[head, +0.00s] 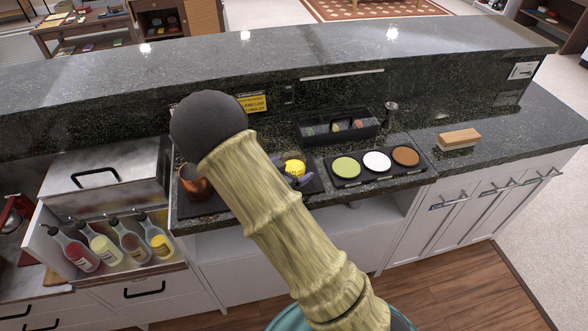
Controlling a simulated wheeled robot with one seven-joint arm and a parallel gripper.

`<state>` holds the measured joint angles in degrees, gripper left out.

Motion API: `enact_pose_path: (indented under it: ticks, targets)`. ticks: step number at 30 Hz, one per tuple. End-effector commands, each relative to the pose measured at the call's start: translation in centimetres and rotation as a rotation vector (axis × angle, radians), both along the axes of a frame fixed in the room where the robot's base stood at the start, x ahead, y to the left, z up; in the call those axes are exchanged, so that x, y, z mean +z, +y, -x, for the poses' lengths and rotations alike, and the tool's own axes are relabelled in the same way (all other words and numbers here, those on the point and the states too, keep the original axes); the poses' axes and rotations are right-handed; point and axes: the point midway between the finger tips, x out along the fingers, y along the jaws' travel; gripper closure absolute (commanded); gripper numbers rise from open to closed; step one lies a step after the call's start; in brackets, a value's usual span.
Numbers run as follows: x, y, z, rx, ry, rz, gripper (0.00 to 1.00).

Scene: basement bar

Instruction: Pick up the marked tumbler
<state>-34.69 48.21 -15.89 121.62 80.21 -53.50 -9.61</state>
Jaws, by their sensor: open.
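I see no tumbler with a clear mark on it. A copper-coloured cup (196,184) stands on the dark mat left of my arm, partly hidden by it. A small metal cup-like vessel (391,111) stands at the back of the counter, right of the dark caddy. My pale, bamboo-patterned arm crosses the middle of the view and hides part of the counter. I cannot make out my gripper. Small purple-grey parts show beside a yellow round thing (294,168) at the arm's right edge; I cannot tell what they are.
A black tray (421,172) holds green, white and brown discs. A dark caddy (340,126) stands behind it. A wooden-backed brush (459,138) lies to the right. Several bottles (104,247) and a steel lidded box (105,178) are at left. A raised ledge (300,55) runs behind.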

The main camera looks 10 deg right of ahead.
Motion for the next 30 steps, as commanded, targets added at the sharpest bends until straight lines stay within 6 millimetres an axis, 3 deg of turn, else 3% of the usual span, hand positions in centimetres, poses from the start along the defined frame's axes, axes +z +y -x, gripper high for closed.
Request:
enact_pose_path:
  ticks: [10,11,18,20,30]
  targets:
    - [0.02,0.03,0.01,0.000,0.000,0.000,0.11]
    - [0.03,0.04,0.02,0.000,0.000,0.000,0.13]
    - [0.03,0.03,0.03,0.000,0.000,0.000,0.60]
    - [0.09,0.02,0.00,0.000,-0.002,0.001,0.70]
    - [0.21,0.02,-0.01,-0.001,-0.003,0.000,0.70]
